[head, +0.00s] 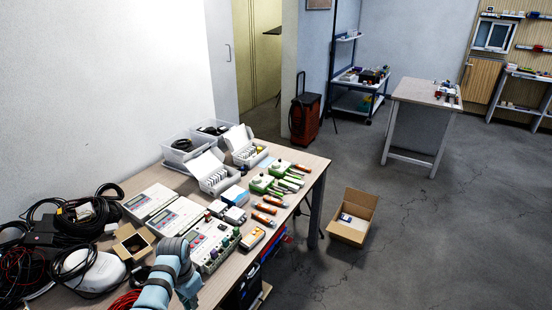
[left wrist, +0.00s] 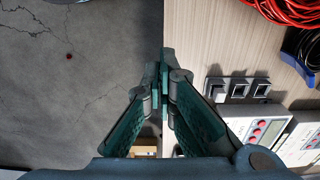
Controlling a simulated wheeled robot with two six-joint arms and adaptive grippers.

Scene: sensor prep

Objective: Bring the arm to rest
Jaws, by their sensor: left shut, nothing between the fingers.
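My left gripper (head: 190,296) is low in the head view, at the near edge of the workbench (head: 160,180). In the left wrist view its fingers (left wrist: 165,72) meet at the tips, shut with nothing between them. They show against the bench edge, with grey floor to the left and bench top to the right. My left arm hides part of the bench front. My right gripper is in neither view.
White meters (head: 180,215), black cables (head: 85,212), a white rounded device (head: 98,270) and orange-handled tools (head: 264,218) crowd the bench. An open cardboard box (head: 352,217) stands on the floor to the right.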

